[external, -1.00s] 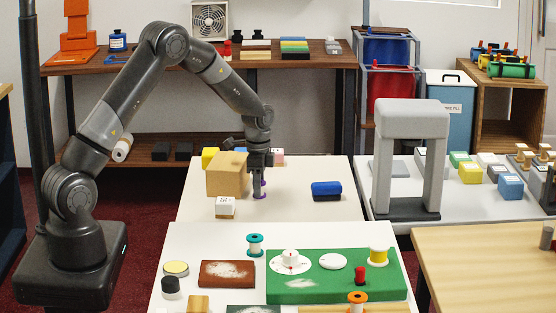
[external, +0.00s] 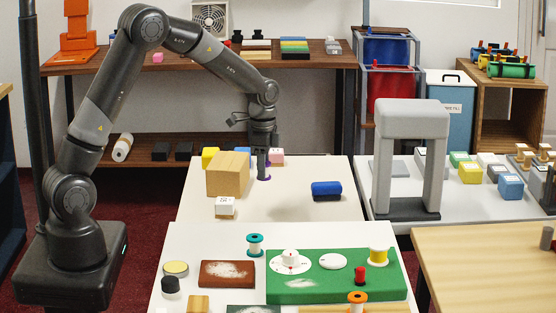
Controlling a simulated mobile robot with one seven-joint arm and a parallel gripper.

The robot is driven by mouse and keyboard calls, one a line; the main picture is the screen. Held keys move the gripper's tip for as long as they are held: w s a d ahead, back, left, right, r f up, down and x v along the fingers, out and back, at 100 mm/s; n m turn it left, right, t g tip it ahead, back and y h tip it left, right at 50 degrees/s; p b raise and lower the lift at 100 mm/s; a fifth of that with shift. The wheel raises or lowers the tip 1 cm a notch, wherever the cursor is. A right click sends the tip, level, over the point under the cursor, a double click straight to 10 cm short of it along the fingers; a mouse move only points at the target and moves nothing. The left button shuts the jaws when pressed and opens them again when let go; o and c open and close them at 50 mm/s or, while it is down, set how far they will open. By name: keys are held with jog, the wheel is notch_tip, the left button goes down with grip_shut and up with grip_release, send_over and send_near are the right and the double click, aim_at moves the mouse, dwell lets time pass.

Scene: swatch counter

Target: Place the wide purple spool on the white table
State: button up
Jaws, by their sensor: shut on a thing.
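The purple spool (external: 265,178) shows only as a thin purple rim at the tip of my gripper (external: 263,165). The fingers point down and are shut on it, hiding most of it. They are over the rear white table (external: 300,183), just right of a wooden block. I cannot tell how far the spool is above that tabletop. Another white table (external: 200,240) stands nearer the camera.
The wooden block (external: 228,174), a small white box (external: 225,206) and a blue roll (external: 326,190) stand on the rear table. Yellow (external: 210,157) and pink (external: 277,156) blocks are behind. A grey arch (external: 410,150) stands to the right. The rear table's front right is clear.

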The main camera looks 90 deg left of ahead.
jog(key=shift+m, duration=0.5)
jog(key=w+d, duration=0.3)
jog(key=d, duration=0.4)
jog(key=w+d+r, duration=0.1)
jog(key=w+d, duration=0.2)
jog(key=d, duration=0.4)
jog(key=w+d, duration=0.3)
jog(key=d, duration=0.4)
jog(key=shift+r, duration=0.3)
jog(key=shift+m, duration=0.3)
jog(key=d, duration=0.6)
jog(key=w+d, duration=0.1)
jog(key=d, duration=1.1)
jog(key=shift+w, duration=0.3)
